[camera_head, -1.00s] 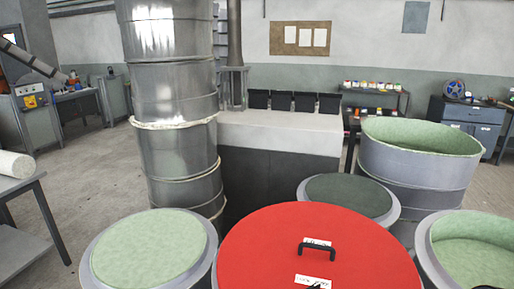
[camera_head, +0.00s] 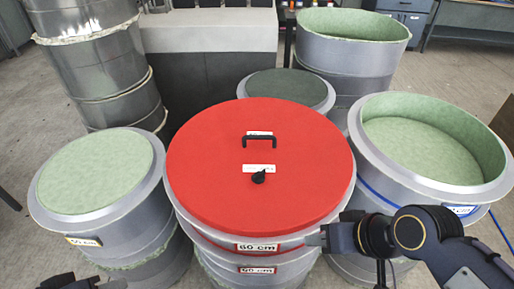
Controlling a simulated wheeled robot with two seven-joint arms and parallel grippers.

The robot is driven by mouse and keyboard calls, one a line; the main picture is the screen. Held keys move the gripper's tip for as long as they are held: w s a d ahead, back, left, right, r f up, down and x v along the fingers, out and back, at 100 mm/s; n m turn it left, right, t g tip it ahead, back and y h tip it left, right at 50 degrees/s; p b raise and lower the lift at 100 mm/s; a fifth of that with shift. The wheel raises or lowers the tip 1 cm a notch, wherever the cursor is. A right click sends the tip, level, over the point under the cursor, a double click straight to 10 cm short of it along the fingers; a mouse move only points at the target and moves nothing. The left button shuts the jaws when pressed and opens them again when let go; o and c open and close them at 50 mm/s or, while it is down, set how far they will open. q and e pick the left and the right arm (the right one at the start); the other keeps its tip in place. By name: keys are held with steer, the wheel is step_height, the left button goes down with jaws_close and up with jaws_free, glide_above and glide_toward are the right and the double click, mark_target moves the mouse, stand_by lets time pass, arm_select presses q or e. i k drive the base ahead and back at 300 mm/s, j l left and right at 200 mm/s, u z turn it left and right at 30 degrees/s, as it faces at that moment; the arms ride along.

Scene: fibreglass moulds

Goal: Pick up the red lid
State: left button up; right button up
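The red lid (camera_head: 215,170) is a large round disc lying flat on top of a grey cylindrical mould (camera_head: 215,262) in the middle of the head view. It has a black bar handle (camera_head: 259,141) and a black knob (camera_head: 258,177) beside a white label. A "60 cm" label is on its front rim, and another is below on the mould. My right gripper (camera_head: 316,238) is at the lid's lower right, close to the rim; whether it touches is unclear, and so is its opening. Of my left gripper (camera_head: 80,282), only dark parts show at the bottom left edge.
A mould with a pale green top (camera_head: 95,172) stands close on the left. An open green-lined mould (camera_head: 372,200) stands on the right, another (camera_head: 345,65) behind. A dark-topped mould (camera_head: 286,89) is just behind the lid. A stacked metal column (camera_head: 110,70) rises at back left.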

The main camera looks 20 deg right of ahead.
mark_target(211, 161)
steer(key=j, duration=0.35)
steer(key=i+j+z, duration=0.1)
steer(key=j, duration=0.25)
steer(key=i+j, duration=0.25)
steer(key=i+j+z, duration=0.15)
steer(key=j, duration=0.3)
steer(key=i+j, duration=0.15)
steer(key=i+z, duration=0.05)
steer(key=i, duration=0.05)
